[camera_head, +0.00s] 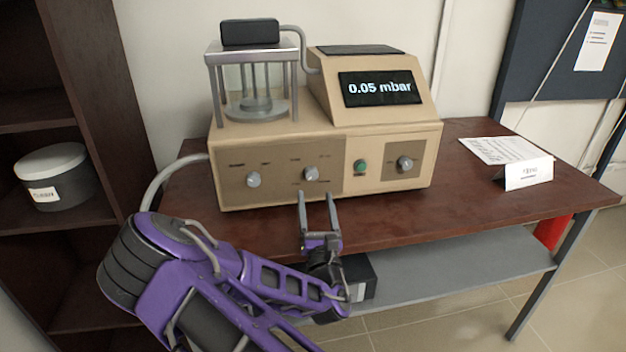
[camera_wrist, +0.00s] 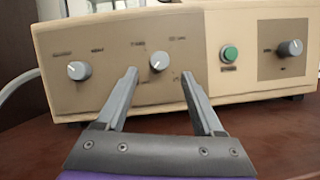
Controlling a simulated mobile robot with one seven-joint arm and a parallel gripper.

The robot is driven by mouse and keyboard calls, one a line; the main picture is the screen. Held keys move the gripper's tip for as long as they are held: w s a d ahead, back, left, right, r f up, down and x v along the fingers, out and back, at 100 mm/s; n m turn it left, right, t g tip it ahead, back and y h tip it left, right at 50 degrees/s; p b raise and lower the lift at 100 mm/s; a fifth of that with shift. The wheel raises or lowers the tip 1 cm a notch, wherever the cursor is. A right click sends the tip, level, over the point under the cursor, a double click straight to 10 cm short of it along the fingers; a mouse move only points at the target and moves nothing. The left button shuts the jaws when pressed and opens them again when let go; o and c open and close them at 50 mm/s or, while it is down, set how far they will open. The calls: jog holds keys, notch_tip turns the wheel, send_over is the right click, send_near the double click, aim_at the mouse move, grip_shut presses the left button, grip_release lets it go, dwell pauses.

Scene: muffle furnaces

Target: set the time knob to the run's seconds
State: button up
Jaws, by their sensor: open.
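The beige machine (camera_head: 325,125) stands on the table and has three grey knobs on its front. The left knob (camera_head: 253,180), the middle knob (camera_head: 311,174) and the right knob (camera_head: 404,164) carry small labels, too blurred to read surely, so I cannot tell which is the time knob. My gripper (camera_head: 316,198) is open and empty, in front of and slightly below the middle knob. In the wrist view the middle knob (camera_wrist: 159,61) appears between and just above the fingertips (camera_wrist: 160,74), with no visible contact.
A green button (camera_head: 360,166) sits left of the right knob. The display (camera_head: 381,88) reads 0.05 mbar. A glass chamber (camera_head: 253,85) stands on top at left. A folded card (camera_head: 528,174) and a printed sheet (camera_head: 491,150) lie on the table (camera_head: 455,205) at right.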

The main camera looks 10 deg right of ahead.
aim_at(312, 177)
jog(key=x, duration=0.6)
jog(key=shift+w, duration=0.1)
jog(key=shift+c, duration=0.2)
grip_shut()
